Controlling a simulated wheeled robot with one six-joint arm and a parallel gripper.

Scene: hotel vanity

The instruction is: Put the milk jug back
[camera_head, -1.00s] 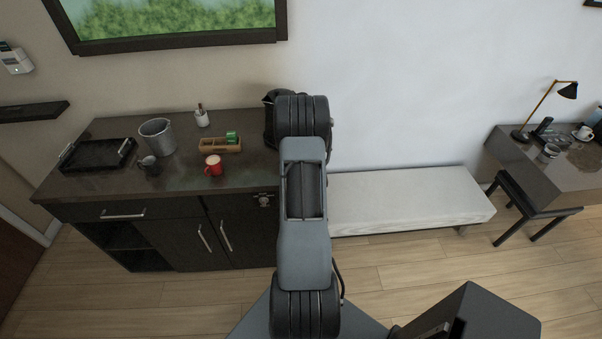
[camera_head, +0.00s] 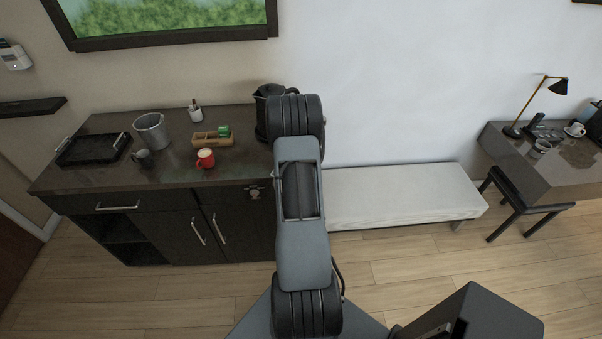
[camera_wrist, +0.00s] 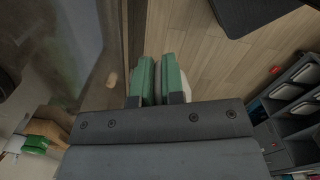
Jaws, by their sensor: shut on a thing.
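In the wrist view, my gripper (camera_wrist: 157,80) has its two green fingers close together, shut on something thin. A white rounded piece (camera_wrist: 186,87) shows just beside the right finger. It looks like part of the milk jug, but most of it is hidden behind the fingers. In the head view my arm hides the gripper and what it holds. A small dark grey jug or mug (camera_head: 143,159) stands on the dark cabinet top (camera_head: 100,180), in front of a metal bucket (camera_head: 152,132).
The cabinet also bears a black tray (camera_head: 93,150), a red mug (camera_head: 205,158), a wooden box (camera_head: 212,140), a white bottle (camera_head: 195,112) and a black kettle (camera_head: 263,112). A bench (camera_head: 400,194) stands right of it. A desk (camera_head: 550,160) with a lamp and cup stands far right.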

